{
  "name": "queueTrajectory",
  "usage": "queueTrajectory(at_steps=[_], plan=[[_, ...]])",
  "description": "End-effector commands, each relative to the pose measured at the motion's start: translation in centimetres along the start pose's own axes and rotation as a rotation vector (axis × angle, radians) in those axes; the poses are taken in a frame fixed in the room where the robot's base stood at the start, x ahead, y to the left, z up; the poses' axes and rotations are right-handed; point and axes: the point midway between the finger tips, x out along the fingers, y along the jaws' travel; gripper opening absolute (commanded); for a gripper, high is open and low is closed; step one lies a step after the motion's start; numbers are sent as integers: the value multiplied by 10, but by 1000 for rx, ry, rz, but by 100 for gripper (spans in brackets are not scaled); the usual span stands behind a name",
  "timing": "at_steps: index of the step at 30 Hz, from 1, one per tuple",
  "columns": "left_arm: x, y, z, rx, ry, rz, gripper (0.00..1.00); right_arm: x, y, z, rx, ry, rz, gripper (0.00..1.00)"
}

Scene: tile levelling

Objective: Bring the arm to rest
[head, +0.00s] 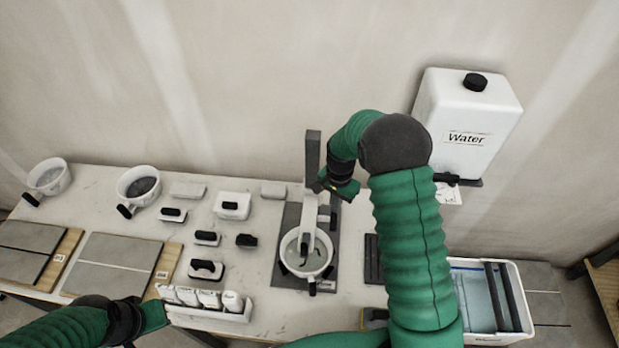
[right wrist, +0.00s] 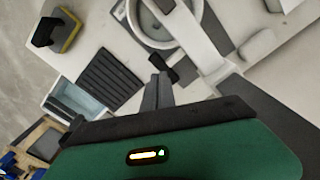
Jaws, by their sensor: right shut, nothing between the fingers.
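My right arm reaches up across the head view and bends over at the top. Its gripper (head: 338,190) hangs beside the upright of the mixing stand (head: 312,150), above the table. In the right wrist view its fingers (right wrist: 159,82) are together with nothing between them. The white mixing bowl (head: 306,256) sits on the stand's dark base; part of it also shows in the right wrist view (right wrist: 172,28). My left gripper (head: 152,316) is low at the left, by the table's front edge. Its fingers are not clear.
A white water tank (head: 467,122) is at the back right, and a tub (head: 510,290) of bluish water stands at the right. Two bowls (head: 50,177) (head: 139,186), grey tiles (head: 118,265), several handled tools and a bottle rack (head: 205,312) occupy the table's left and middle.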

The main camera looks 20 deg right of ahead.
Motion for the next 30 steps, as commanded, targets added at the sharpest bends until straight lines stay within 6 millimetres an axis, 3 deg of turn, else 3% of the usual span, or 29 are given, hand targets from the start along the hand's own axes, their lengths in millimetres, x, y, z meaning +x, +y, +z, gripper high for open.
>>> queueTrajectory(at_steps=[1, 6, 21, 23, 25, 30], plan=[[-10, 0, -2, 0, 0, 0, 0, -12, 0, 0, 0, 0, 0, 0], [-23, 0, -5, 0, 0, 0, 0, -29, 0, 0, 0, 1, -1, 0], [-15, 0, -4, 0, 0, 0, 0, -27, 0, 5, -26, 4, -6, 0], [-3, 0, -1, 0, 0, 0, 0, -26, 1, 17, -96, 15, -19, 0], [19, 0, 4, 0, 0, 0, 0, -26, 6, 43, -242, 38, -43, 0], [71, 0, 17, 0, -1, 0, 0, -21, 43, 124, -712, 131, -103, 0]])
